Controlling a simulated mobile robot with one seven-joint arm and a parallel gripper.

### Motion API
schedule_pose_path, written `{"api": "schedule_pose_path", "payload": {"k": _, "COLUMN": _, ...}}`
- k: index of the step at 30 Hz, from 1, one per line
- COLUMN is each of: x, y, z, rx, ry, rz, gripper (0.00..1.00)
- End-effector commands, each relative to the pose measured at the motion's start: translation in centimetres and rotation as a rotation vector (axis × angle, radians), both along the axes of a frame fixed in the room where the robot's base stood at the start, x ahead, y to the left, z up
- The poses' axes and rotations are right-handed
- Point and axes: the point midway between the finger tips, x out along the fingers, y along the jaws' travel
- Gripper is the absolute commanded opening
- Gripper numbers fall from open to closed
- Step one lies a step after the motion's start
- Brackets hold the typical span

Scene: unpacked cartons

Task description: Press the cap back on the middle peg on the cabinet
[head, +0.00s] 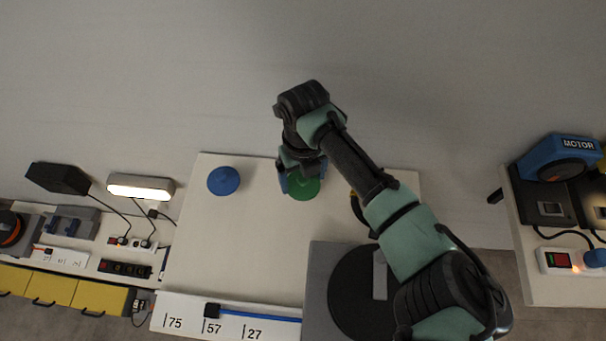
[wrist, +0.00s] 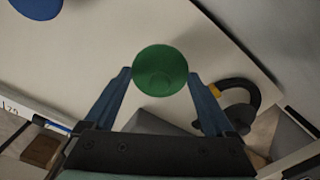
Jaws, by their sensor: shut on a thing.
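A round green cap (head: 304,189) is held between the blue fingers of my gripper (head: 302,180), over the back middle of the white cabinet top (head: 225,245). In the wrist view the green cap (wrist: 160,68) sits at the fingertips, one finger on each side. A blue cap (head: 223,180) stands on the cabinet to the left, apart from my gripper; part of it also shows in the wrist view (wrist: 37,6). The middle peg does not show, and anything below the green cap is hidden. I cannot tell whether the cap touches a peg.
A black curved thing with a yellow part (wrist: 240,108) lies right of my gripper, mostly hidden by my arm in the head view. A strip with numbers and a blue bar (head: 260,315) runs along the front edge. The cabinet's left half is mostly clear.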

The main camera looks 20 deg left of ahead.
Motion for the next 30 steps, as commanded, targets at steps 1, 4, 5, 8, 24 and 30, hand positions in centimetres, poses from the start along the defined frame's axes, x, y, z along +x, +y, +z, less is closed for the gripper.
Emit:
{"api": "schedule_pose_path", "payload": {"k": 1, "x": 0.0, "y": 0.0, "z": 0.0, "rx": 0.0, "ry": 0.0, "rz": 0.0, "gripper": 0.27}}
{"api": "schedule_pose_path", "payload": {"k": 4, "x": 0.0, "y": 0.0, "z": 0.0, "rx": 0.0, "ry": 0.0, "rz": 0.0, "gripper": 0.27}}
{"api": "schedule_pose_path", "payload": {"k": 5, "x": 0.0, "y": 0.0, "z": 0.0, "rx": 0.0, "ry": 0.0, "rz": 0.0, "gripper": 0.27}}
{"api": "schedule_pose_path", "payload": {"k": 8, "x": 0.0, "y": 0.0, "z": -0.1, "rx": 0.0, "ry": 0.0, "rz": 0.0, "gripper": 0.27}}
{"api": "schedule_pose_path", "payload": {"k": 24, "x": 0.0, "y": 0.0, "z": -1.2, "rx": 0.0, "ry": 0.0, "rz": 0.0, "gripper": 0.27}}
{"api": "schedule_pose_path", "payload": {"k": 30, "x": 0.0, "y": 0.0, "z": -1.6, "rx": 0.0, "ry": 0.0, "rz": 0.0, "gripper": 0.27}}
